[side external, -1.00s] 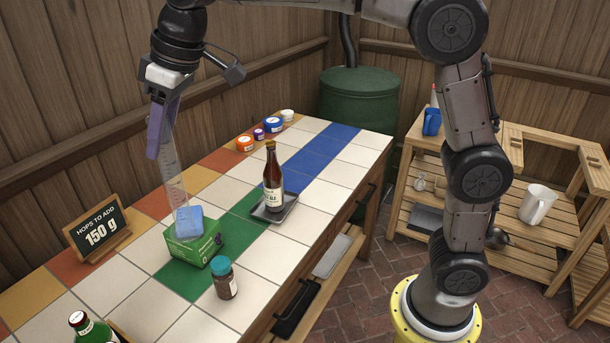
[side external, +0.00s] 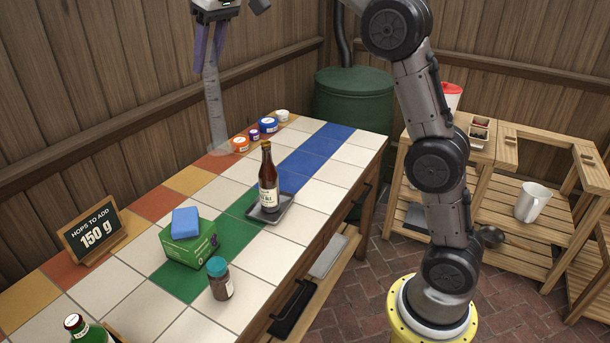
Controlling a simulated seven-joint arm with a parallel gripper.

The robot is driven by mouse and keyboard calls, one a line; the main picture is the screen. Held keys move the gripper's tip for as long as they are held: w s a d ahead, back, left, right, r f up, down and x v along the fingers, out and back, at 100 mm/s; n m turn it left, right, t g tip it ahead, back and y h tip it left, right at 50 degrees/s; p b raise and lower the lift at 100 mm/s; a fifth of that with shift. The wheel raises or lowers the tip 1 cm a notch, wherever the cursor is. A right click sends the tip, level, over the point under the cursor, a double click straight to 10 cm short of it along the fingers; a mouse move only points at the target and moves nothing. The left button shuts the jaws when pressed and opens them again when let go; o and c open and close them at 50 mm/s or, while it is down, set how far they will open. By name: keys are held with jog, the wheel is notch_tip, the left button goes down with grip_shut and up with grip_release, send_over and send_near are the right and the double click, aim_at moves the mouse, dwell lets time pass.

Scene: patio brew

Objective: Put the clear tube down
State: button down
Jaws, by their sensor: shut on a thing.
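The clear tube (side external: 214,105) is a tall, see-through cylinder with a wider foot, held upright. My gripper (side external: 209,62), with purple fingers, is shut on its upper part at the top of the side external view. The foot of the tube shows in front of the back wall, near the table's far edge, left of the orange-and-white tub. I cannot tell whether the foot touches the tiles or hangs above them.
A tiled table (side external: 330,158) carries a brown bottle (side external: 268,180) on a grey tray (side external: 284,212), a green box (side external: 190,247) with a blue sponge (side external: 186,222) on top, a jar (side external: 220,280), a chalkboard sign (side external: 93,235) and small tubs (side external: 240,145). White tiles right of the bottle are bare.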

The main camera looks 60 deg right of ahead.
jog(key=s+d+m+h, duration=0.1)
jog(key=s+d+m, duration=0.2)
jog(key=d, duration=0.8)
jog(key=s+d+f+m+g+h, duration=0.1)
jog(key=s+d+m, duration=0.2)
jog(key=d, duration=0.7)
jog(key=s+d+m+h, duration=0.1)
jog(key=s+d+m, duration=0.2)
jog(key=d, duration=0.8)
notch_tip(320, 180, down, 17)
jog(key=w+d+f, duration=0.9)
jog(key=w+f, duration=0.2)
jog(key=f, duration=0.2)
jog(key=shift+f, duration=0.2)
jog(key=shift+c, duration=2.4)
grip_release()
